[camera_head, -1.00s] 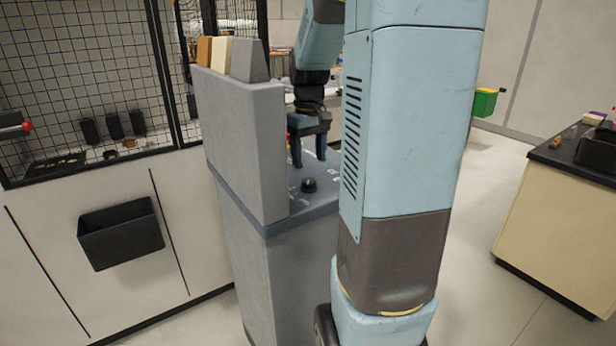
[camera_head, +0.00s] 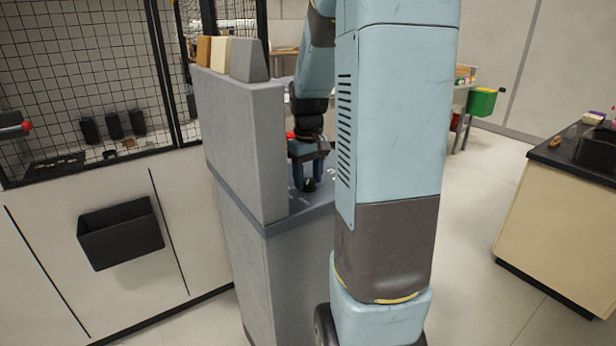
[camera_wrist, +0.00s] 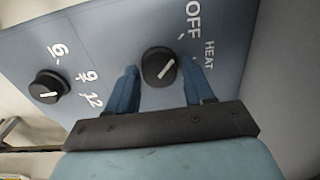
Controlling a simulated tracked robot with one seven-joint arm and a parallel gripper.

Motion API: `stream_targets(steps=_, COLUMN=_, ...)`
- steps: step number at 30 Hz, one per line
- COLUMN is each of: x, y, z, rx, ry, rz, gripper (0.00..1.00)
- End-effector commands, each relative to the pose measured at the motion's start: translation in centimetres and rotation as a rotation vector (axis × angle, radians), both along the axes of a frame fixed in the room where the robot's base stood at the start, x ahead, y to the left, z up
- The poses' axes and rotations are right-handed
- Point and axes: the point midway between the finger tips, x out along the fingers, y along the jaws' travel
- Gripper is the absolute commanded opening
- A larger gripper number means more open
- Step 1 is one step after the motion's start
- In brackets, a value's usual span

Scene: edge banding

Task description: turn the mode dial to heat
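The mode dial (camera_wrist: 158,67) is a round black knob with a white pointer line, on a blue-grey panel (camera_wrist: 110,35). Its pointer aims up and right, toward the tick by OFF. The HEAT label (camera_wrist: 209,53) is to the right, just below OFF. My gripper (camera_wrist: 160,66) is open, with one blue finger on each side of the dial and a small gap showing on both sides. In the head view my gripper (camera_head: 307,178) is low over the console top, and the dial (camera_head: 309,185) shows at its fingertips. Finger depth along the knob is unclear.
A second black dial (camera_wrist: 48,87), marked 6, 9 and 12, is to the left on the same panel. A tall grey upright (camera_head: 243,145) stands beside the console top (camera_head: 290,222). A black bin (camera_head: 120,233) hangs on the left cabinet.

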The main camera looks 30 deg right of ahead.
Motion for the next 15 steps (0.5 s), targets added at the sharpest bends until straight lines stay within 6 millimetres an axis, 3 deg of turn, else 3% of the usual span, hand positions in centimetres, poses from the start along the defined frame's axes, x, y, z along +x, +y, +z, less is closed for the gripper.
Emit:
stream_targets(steps=2, x=0.0, y=-0.01, z=0.01, rx=0.0, ry=0.0, rz=0.0, gripper=0.44)
stream_targets(steps=12, x=0.0, y=-0.03, z=0.02, rx=0.0, ry=0.0, rz=-0.001, gripper=0.12)
stream_targets(steps=15, x=-0.01, y=-0.04, z=0.02, rx=0.0, ry=0.0, rz=-0.002, gripper=0.09)
